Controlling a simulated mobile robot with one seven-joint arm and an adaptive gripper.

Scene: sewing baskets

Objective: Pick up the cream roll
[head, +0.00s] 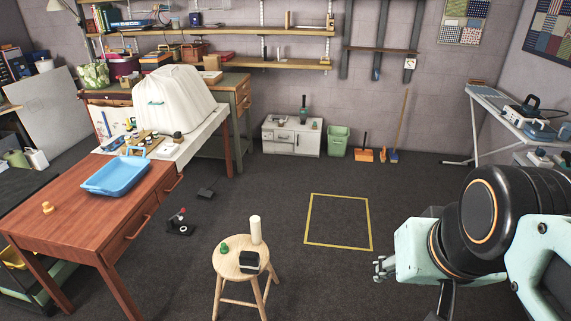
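The cream roll (256,229) is a plain pale cylinder. It stands upright on the round wooden stool (232,252), towards its back right edge. A dark block with a light top (249,262) lies just in front of it, and a small green object (224,249) sits to its left. My arm reaches in from the right edge, well to the right of the stool and apart from the roll.
A reddish wooden table (75,212) with a blue tray (117,176) stands at left. A dark item with a red knob (180,222) lies on the floor between table and stool. A yellow outlined square (338,246) marks clear floor right of the stool.

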